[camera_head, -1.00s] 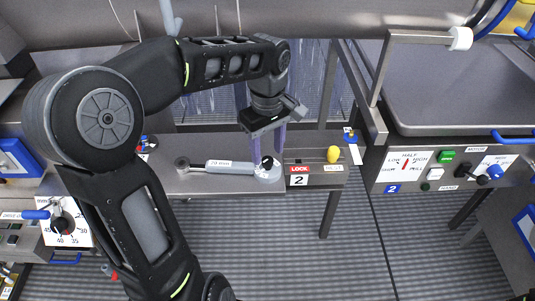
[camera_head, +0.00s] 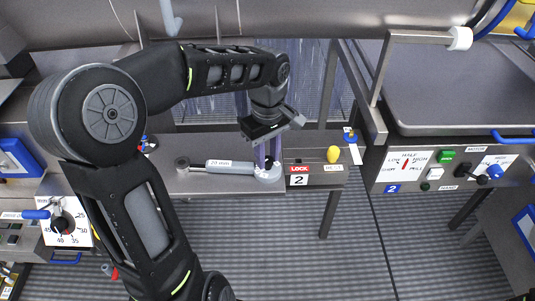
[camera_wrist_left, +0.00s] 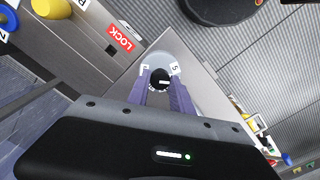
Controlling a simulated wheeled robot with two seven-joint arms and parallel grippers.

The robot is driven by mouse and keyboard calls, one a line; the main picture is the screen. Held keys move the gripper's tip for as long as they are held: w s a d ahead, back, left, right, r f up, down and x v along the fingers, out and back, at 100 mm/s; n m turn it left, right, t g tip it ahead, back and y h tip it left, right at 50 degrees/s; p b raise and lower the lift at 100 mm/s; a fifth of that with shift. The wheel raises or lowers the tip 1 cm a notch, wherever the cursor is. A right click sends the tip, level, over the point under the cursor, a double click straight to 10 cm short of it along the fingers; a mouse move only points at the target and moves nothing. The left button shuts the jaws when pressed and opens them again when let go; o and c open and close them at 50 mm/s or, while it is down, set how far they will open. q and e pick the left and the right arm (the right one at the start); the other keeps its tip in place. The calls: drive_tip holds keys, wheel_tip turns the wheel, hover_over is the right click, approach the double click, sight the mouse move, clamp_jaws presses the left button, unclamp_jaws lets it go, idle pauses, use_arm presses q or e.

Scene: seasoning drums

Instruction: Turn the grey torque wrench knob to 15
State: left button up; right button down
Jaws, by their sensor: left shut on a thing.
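The grey torque wrench (camera_head: 228,167) lies on the steel shelf between the two machines, with a white label on its handle that is too small to read surely. Its round head is at the left end. The small black knob (camera_wrist_left: 159,78) shows in the left wrist view on a pale round dial with white marks. My left gripper (camera_head: 268,165) points down over the dial at the right of the wrench. Its purple fingers are shut on the black knob and largely hide it in the head view. The dial reading is unclear. My right gripper is out of view.
Just right of the dial, a grey box has a red LOCK label (camera_head: 299,169), a white 2 plate and a yellow knob (camera_head: 333,154). A control panel (camera_head: 410,172) stands further right. Another dial (camera_head: 63,222) is at the left.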

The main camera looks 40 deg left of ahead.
use_arm(q)
clamp_jaws()
drive_tip(key=shift+m, duration=0.3)
drive_tip(key=m, duration=0.6)
drive_tip(key=shift+p, duration=0.3)
drive_tip(key=m, duration=0.3)
drive_tip(key=shift+r+m, duration=0.1)
drive_tip(key=shift+m, duration=0.2)
drive_tip(key=shift+m+p, duration=0.55)
drive_tip(key=shift+m, duration=1.45)
